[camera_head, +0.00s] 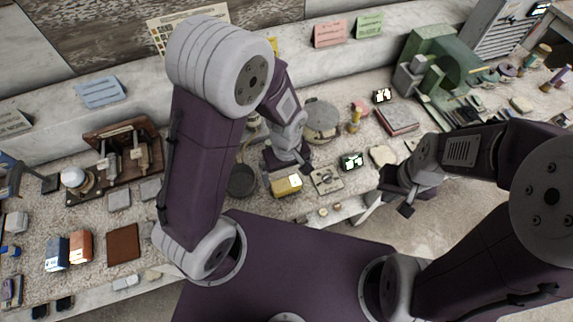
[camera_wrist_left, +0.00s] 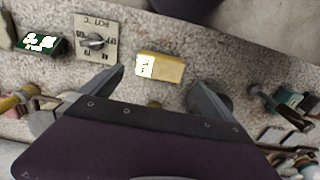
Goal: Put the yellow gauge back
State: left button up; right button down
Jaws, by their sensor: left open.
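The yellow gauge (camera_head: 286,186), a small yellow block with a pale face, lies on the speckled bench near its front edge. It also shows in the left wrist view (camera_wrist_left: 168,69), beyond and between my fingertips. My left gripper (camera_head: 288,163) is just behind the gauge in the head view. In the left wrist view my left gripper (camera_wrist_left: 157,84) is open with nothing between its fingers, and the gauge is apart from both. My right gripper (camera_head: 388,206) hangs at the bench's front edge to the right, its fingers spread and empty.
A square dial plate (camera_head: 326,179) lies right of the gauge, with a dark green display box (camera_head: 352,162) beyond it. A dark round bowl (camera_head: 242,181) stands to the left. A brown square pad (camera_head: 123,244) lies further left. Green machinery (camera_head: 440,66) stands at the back right.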

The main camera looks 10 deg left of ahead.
aim_at(286, 184)
pick_arm(q)
notch_tip(286, 184, up, 5)
jog(key=s+a+r+m+t, duration=0.1)
jog(key=s+a+r+m, duration=0.1)
jog(key=a+m, duration=0.4)
jog(key=s+a, duration=0.1)
jog(key=a, duration=0.1)
jog(key=shift+s+a+m, duration=0.15)
jog(key=shift+a+m, duration=0.15)
jog(key=shift+r, duration=0.1)
dwell(0.8)
